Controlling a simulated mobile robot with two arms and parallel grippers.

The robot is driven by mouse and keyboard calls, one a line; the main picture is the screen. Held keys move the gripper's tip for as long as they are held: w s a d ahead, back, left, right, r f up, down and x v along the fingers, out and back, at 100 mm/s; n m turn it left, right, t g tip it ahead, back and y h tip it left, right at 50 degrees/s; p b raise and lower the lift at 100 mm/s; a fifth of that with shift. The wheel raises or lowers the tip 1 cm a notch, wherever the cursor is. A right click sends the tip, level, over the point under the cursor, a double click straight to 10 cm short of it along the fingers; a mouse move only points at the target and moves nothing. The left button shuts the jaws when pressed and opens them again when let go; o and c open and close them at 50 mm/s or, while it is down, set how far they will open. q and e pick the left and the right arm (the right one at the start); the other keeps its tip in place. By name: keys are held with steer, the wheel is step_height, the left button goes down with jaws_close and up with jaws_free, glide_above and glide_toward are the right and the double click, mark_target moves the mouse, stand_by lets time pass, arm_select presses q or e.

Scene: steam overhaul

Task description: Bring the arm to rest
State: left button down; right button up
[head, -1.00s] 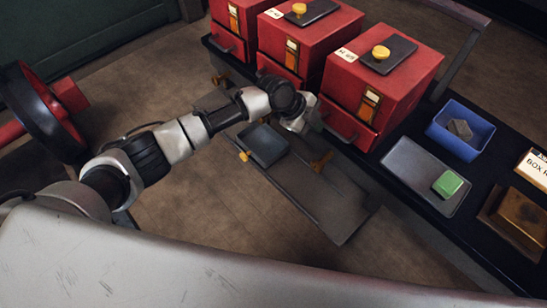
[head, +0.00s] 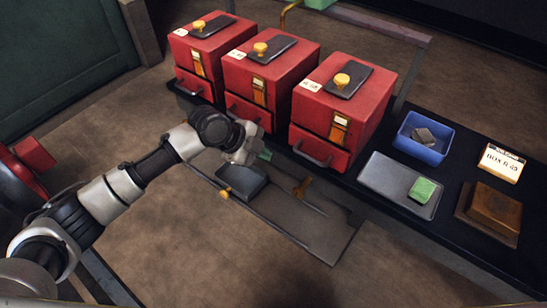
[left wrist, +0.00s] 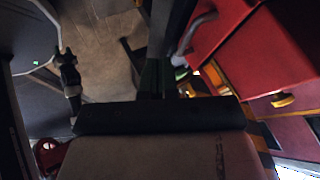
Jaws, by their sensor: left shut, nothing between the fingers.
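My left arm comes in from the left in the head view. Its gripper (head: 262,154) is shut with nothing in it, in front of the drawers of the red boxes and above the low grey shelf. In the left wrist view the fingers (left wrist: 158,78) show dark and close together, with a red drawer front and its grey handle (left wrist: 197,32) to their right. I cannot tell whether the gripper touches the box front. My right gripper is in neither view.
Three red boxes (head: 345,100) with yellow-knobbed black lids stand on a dark bench. To their right are a blue bin (head: 420,150), a grey tray (head: 385,190) with a green block (head: 422,190), and a brown block (head: 495,208). A low shelf (head: 315,235) juts out below. Floor is clear in front.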

arm_select(q)
steer(key=a+f+n+t+y+p, duration=0.1)
steer(key=a+f+n+t+p, duration=0.1)
steer(key=a+f+n, duration=0.55)
steer(key=a+f+n+t+y+p, duration=0.1)
steer(key=a+f+n+y+p, duration=0.2)
steer(key=f, duration=0.7)
steer(key=s+a+f+n+p, duration=0.1)
steer(key=s+a+f+n, duration=0.35)
steer(key=s+f, duration=0.4)
steer(key=s+a+f+n+g+y+p, duration=0.1)
steer(key=s+f, duration=0.3)
steer(key=s, duration=0.8)
steer(key=s+a+f+n+g+y+p, duration=0.1)
steer(key=s+a+f+n, duration=0.1)
steer(key=s, duration=1)
steer(key=s+a+f+n+g+y+p, duration=0.1)
steer(key=s+f, duration=0.5)
steer(key=s, duration=0.6)
steer(key=shift+s+a+f+n+g+y+p, duration=0.2)
steer(key=shift+a+n+g+y+p, duration=0.15)
steer(key=shift+a+n+g, duration=0.5)
steer(key=shift+d+t, duration=0.2)
steer(key=shift+t, duration=0.05)
